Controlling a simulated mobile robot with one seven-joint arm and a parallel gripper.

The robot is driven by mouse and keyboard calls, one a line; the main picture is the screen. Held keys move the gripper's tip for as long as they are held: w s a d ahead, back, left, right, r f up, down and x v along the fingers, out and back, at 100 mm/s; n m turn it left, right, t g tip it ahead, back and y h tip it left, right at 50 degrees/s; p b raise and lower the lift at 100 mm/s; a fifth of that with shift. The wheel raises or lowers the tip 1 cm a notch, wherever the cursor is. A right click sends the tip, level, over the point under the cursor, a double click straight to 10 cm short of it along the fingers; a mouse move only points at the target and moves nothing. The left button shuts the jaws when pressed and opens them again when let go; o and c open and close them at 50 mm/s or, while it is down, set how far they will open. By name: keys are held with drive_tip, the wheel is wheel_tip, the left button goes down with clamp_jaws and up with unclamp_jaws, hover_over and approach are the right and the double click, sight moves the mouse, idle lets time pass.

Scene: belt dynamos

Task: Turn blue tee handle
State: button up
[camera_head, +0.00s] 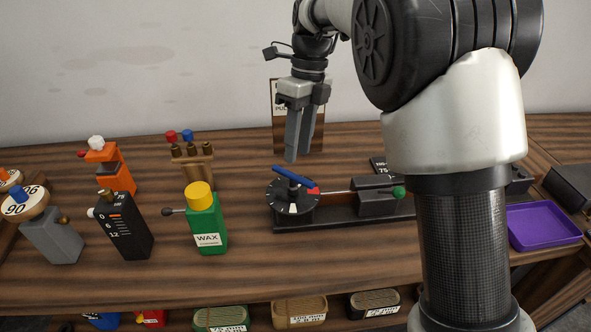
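The blue tee handle (295,178) is a blue bar on top of a round black dial (291,200). The dial has a red patch and a white patch and sits at the left end of a long black base (340,216) on the wooden bench. The bar slants from upper left to lower right. My gripper (298,157) hangs pointing down above and a little behind the handle in the picture, apart from it. The two fingers appear close together and seen at an angle; the gap between them is unclear. Nothing shows held in it.
A green wax bottle (205,223) with a yellow cap stands left of the dial. Black (124,228), grey and orange devices stand further left. A rod with a green knob (398,192) extends right of the dial. A purple tray (543,226) lies at right. My arm hides part of the bench.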

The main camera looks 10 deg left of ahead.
sight(293, 177)
drive_tip(key=shift+s+a+f+b, duration=0.15)
drive_tip(key=shift+s+f+b, duration=0.1)
drive_tip(key=shift+f, duration=1.1)
drive_tip(key=shift+s+a+f+b, duration=0.1)
drive_tip(key=shift+s+f, duration=0.1)
drive_tip(key=shift+f, duration=1.15)
clamp_jaws()
